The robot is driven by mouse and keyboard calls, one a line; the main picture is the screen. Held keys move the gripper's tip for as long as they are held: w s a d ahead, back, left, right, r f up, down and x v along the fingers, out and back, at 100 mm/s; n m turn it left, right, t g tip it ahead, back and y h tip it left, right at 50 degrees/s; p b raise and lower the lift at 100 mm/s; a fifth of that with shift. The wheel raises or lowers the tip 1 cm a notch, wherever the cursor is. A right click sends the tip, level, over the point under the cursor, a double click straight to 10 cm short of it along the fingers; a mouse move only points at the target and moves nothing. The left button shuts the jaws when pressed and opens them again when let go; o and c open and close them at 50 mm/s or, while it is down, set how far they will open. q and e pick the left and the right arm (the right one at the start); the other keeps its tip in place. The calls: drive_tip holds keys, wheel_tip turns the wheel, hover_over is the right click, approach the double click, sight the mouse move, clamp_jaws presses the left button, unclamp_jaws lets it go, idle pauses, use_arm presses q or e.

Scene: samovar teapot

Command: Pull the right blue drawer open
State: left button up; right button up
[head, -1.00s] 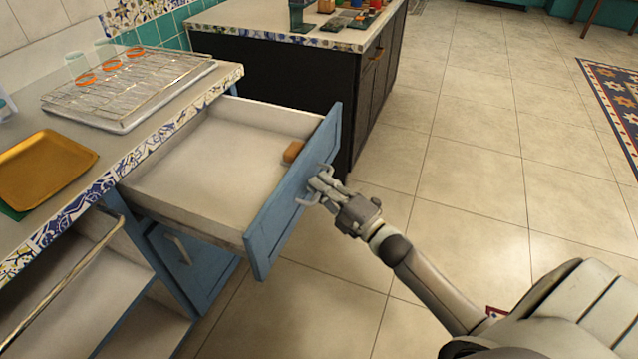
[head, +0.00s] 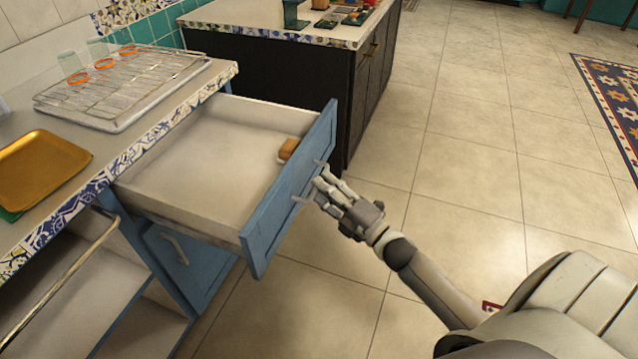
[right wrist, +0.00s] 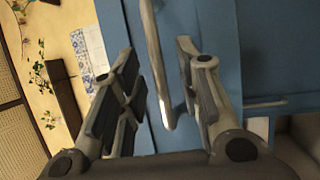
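The blue drawer (head: 285,200) under the counter is pulled well out, its blue front standing far from the cabinet. Its metal handle (head: 320,164) is partly hidden behind my right gripper in the head view. My right gripper (head: 320,184) is at the outer side of the drawer front. In the right wrist view, the two fingers (right wrist: 157,58) are spread apart, with the handle (right wrist: 158,85) between them and a gap visible on either side. My left gripper is not in view.
A small brown block (head: 289,148) lies inside the drawer. A lower blue door (head: 190,262) and open shelves are below. A gold tray (head: 40,170) and wire rack (head: 125,82) sit on the counter.

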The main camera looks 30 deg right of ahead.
drive_tip(key=v, duration=0.9)
drive_tip(key=shift+s, duration=0.4)
drive_tip(key=shift+d, duration=0.1)
